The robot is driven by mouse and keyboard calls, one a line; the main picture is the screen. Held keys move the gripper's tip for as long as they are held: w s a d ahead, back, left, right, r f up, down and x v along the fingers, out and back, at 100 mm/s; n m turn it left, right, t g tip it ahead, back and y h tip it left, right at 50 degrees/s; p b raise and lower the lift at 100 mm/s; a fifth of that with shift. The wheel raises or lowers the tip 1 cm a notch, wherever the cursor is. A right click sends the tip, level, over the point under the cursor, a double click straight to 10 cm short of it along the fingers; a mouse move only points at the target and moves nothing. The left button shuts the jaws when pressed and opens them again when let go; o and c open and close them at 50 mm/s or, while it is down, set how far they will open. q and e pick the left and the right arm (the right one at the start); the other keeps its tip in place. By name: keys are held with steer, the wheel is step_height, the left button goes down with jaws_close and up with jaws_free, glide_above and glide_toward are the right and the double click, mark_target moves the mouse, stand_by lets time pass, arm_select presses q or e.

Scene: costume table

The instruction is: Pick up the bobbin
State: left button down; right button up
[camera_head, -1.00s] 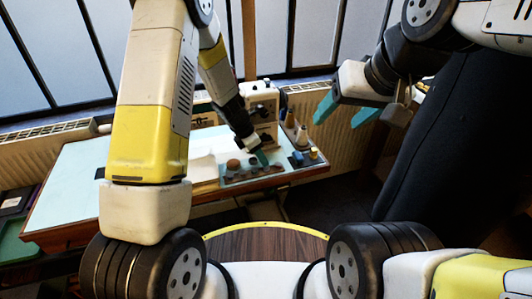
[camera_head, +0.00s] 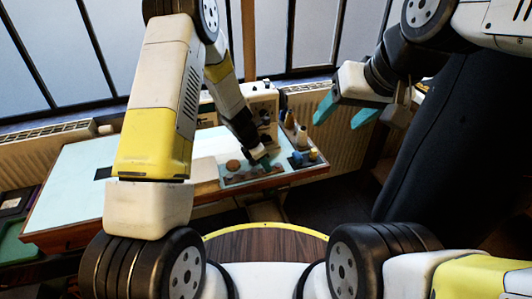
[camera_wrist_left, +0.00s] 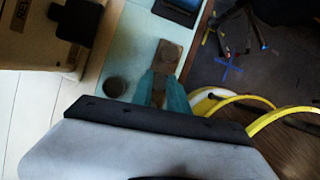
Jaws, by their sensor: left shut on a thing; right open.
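My left gripper (camera_head: 263,161) is at the front right of the light blue table, over the small tray (camera_head: 228,182). In the left wrist view its teal fingers (camera_wrist_left: 160,90) are shut on a small brown thing, probably the bobbin (camera_wrist_left: 158,94), mostly hidden between them. A brown block with a round mark (camera_wrist_left: 168,54) shows just beyond the fingertips. A round dark piece (camera_wrist_left: 115,87) sits to their left. My right gripper (camera_head: 347,110) is open and empty, in the air right of the table.
A white sewing machine (camera_head: 263,98) stands behind the left gripper. Thread spools (camera_head: 302,136) stand to its right, with a blue piece (camera_head: 296,158) in front. A round brown piece (camera_head: 233,165) lies on the tray's left. The table's left (camera_head: 75,180) is mostly clear.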

arm_select(q)
steer(key=shift+r, duration=0.1)
steer(key=shift+r, duration=0.55)
step_height(320, 180, up, 2)
steer(key=shift+r, duration=0.2)
steer(key=s+a, duration=0.2)
steer(key=s, duration=0.5)
steer(key=s+a+r, duration=0.1)
steer(key=s+a, duration=0.2)
steer(key=s, duration=0.5)
steer(key=shift+a+r, duration=0.15)
steer(key=shift+a, duration=0.05)
